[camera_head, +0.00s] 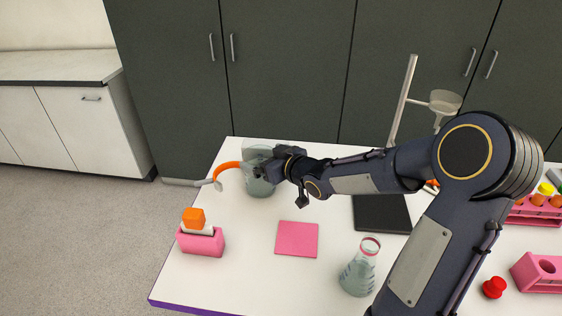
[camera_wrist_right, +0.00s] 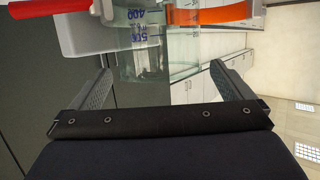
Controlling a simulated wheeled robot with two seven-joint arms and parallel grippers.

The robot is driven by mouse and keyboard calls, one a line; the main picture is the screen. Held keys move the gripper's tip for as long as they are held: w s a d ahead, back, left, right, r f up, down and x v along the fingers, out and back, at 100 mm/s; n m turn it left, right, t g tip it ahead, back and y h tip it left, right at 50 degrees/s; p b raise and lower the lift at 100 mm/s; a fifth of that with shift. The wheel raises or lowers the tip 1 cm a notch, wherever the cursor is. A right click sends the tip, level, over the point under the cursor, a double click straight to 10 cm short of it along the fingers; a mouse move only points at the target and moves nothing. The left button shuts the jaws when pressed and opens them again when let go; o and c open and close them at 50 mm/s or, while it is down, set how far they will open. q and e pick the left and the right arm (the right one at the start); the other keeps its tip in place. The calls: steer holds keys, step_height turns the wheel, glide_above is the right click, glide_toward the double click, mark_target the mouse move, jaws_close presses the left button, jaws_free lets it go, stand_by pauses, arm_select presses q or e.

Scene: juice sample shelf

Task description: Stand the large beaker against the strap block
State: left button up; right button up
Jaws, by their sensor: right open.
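The large beaker (camera_head: 260,187), clear with greyish contents, stands upright near the table's far left edge. In the wrist view the beaker (camera_wrist_right: 150,60) shows its blue volume marks. A pale block (camera_head: 258,149) with an orange strap (camera_head: 227,165) is close behind and beside it, probably the strap block; in the wrist view the orange strap (camera_wrist_right: 215,15) is at the top. My right gripper (camera_head: 264,168) is open at the beaker, which appears between and beyond its fingertips in the wrist view (camera_wrist_right: 160,70). Contact is unclear. My left gripper is out of view.
A pink square (camera_head: 297,239) lies mid-table; a pink block (camera_head: 201,242) with an orange top is left. A flask (camera_head: 359,270) stands near my right arm. A dark stand base (camera_head: 381,214), pink racks (camera_head: 540,272) and a red stopper (camera_head: 494,287) are right.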

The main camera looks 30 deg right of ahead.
steer(key=s+d+r+m+g+h+p, duration=0.1)
steer(key=s+r+h, duration=0.1)
steer(key=s, duration=0.4)
steer(key=s+d+r+m+g+h+p, duration=0.1)
steer(key=s+d+r+h, duration=0.1)
steer(key=s, duration=0.5)
steer(key=s+a+f+m+g+y, duration=0.1)
steer(key=s+a+f+g+y, duration=0.1)
steer(key=s+a, duration=0.3)
steer(key=s+a+f+g+y, duration=0.1)
steer(key=s+a+g, duration=0.3)
steer(key=s, duration=1)
steer(key=shift+s+a+f+m+g+y, duration=0.15)
steer(key=shift+a+f+m+g+y, duration=0.2)
steer(key=shift+a+y, duration=0.7)
